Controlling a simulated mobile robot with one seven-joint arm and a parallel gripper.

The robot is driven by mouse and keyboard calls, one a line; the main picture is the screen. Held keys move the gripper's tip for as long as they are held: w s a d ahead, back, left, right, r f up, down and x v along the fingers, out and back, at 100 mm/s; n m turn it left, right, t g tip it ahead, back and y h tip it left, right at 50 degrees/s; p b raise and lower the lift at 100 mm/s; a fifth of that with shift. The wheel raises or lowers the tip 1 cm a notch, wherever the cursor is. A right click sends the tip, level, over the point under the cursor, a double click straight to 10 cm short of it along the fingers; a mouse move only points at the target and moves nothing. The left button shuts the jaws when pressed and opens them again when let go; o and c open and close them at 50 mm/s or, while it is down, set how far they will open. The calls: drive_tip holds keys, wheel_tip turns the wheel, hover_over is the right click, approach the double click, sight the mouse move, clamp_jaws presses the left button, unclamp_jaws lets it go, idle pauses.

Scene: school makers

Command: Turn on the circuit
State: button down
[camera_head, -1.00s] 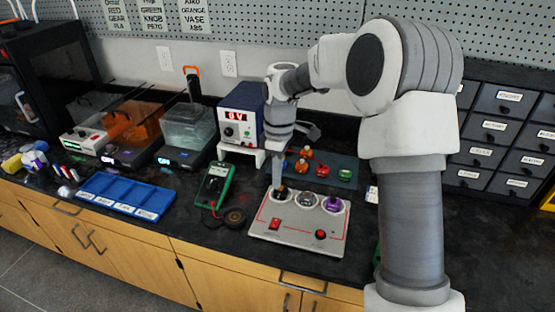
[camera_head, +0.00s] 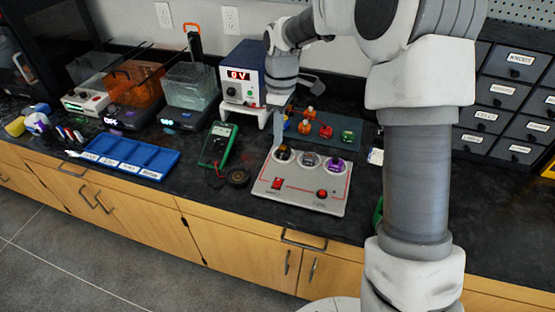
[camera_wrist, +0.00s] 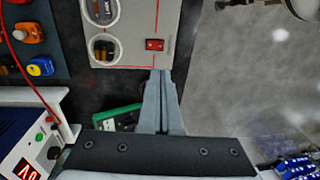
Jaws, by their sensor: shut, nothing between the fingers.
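The circuit panel (camera_head: 300,190) is a pale grey board on the black bench, with red lines, a red rocker switch (camera_head: 277,183), a red round part (camera_head: 321,194) and three round sockets in a row behind them. The left socket holds a dark piece (camera_head: 283,153), the middle a grey one (camera_head: 309,160), the right a purple one (camera_head: 336,165). My gripper (camera_head: 281,147) is shut and empty, pointing down by the left socket in the head view. In the wrist view its fingertips (camera_wrist: 163,74) appear just below the rocker switch (camera_wrist: 154,44); their height above the panel is unclear.
Behind the panel are a blue power supply (camera_head: 243,75) with a lit red display and a dark tray (camera_head: 345,136) of coloured parts. A green multimeter (camera_head: 218,144) and blue bin (camera_head: 128,157) lie to the left. Bench right of my arm is mostly clear.

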sight(277, 186)
drive_tip(key=shift+s+f, duration=0.1)
drive_tip(key=shift+f, duration=0.15)
drive_tip(key=f, duration=0.4)
drive_tip(key=s+f+b, duration=0.1)
drive_tip(key=f, duration=0.4)
drive_tip(key=f+b, duration=0.1)
drive_tip(key=f, duration=0.3)
drive_tip(key=shift+s+a+f, duration=0.25)
drive_tip(key=shift+a+f, duration=0.1)
drive_tip(key=shift+f, duration=0.1)
drive_tip(key=shift+s+a+f+t+b, duration=0.15)
drive_tip(key=shift+f+t+b, duration=0.25)
drive_tip(key=shift+b, duration=0.45)
drive_tip(key=shift+s+r, duration=0.1)
drive_tip(key=shift+s, duration=0.05)
